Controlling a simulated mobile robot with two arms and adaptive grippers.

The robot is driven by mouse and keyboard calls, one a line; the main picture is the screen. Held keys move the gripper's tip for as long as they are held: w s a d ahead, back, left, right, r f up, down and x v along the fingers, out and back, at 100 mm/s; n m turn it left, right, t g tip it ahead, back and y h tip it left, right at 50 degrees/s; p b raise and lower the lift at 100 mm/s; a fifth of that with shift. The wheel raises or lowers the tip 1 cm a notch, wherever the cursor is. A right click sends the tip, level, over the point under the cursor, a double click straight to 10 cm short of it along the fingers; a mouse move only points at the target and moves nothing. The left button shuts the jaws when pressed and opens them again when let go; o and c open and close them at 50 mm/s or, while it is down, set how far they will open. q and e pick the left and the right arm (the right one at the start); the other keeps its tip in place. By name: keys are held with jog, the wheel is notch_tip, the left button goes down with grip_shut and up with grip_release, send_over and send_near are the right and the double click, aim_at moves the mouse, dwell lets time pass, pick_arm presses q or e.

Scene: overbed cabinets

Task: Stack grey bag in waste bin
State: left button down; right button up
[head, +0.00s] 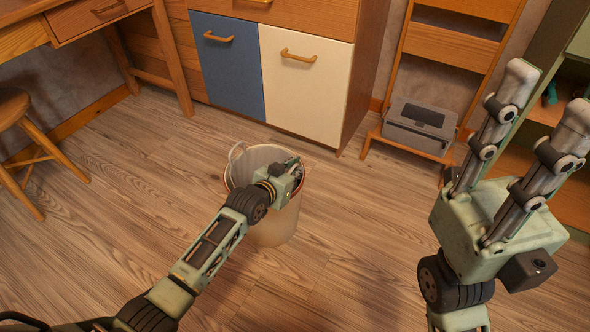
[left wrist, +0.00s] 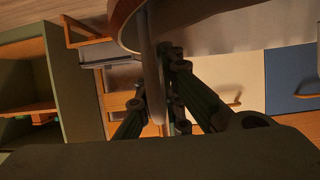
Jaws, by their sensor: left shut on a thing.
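The waste bin (head: 274,222) is pale with an orange-brown rim and stands upright on the floor in the head view. A grey bag (head: 258,157) shows in the bin's mouth, with a loop rising at its left side. My left gripper (head: 295,168) is over the right part of the mouth; its fingertips are hard to make out there. In the left wrist view, its fingers (left wrist: 155,98) are shut on a thin grey strip of the bag (left wrist: 150,58), close to the brown rim. My right gripper (head: 545,95) is open and empty, away from the bin.
A cabinet with blue and cream doors (head: 305,88) stands behind the bin. A wooden shelf rack holding a grey device (head: 420,125) is behind to the right. A desk and a stool (head: 15,105) are at left. The floor around the bin is clear.

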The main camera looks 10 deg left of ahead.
pick_arm(q)
jog(key=c, duration=1.9)
grip_release()
